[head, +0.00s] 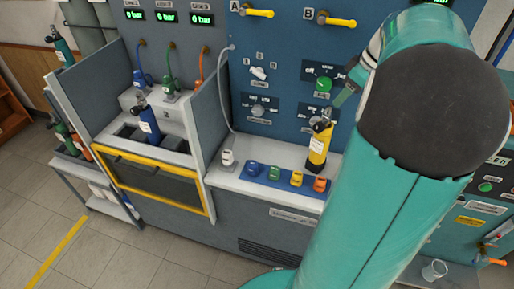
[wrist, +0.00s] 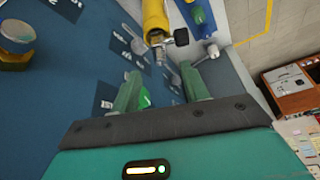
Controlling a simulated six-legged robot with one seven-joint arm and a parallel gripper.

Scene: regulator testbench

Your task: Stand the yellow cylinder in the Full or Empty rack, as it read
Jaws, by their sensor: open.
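The yellow cylinder (head: 319,147) stands upright on the white counter (head: 262,190), below the blue panel, with a dark valve on top and a white label. In the wrist view the yellow cylinder (wrist: 155,15) is ahead of the fingers, its valve end toward them. My gripper (head: 342,98) is above and right of the cylinder's valve in the head view; my arm hides part of it. In the wrist view my gripper (wrist: 158,85) has its two green fingers spread with nothing between them. I cannot make out which rack is Full or Empty.
Small coloured fittings on a blue strip (head: 285,176) lie in front of the cylinder. A blue cylinder (head: 147,122) stands in the bay at left. Green and orange cylinders (head: 74,138) stand on a side rack. Three displays (head: 165,17) read 0 bar.

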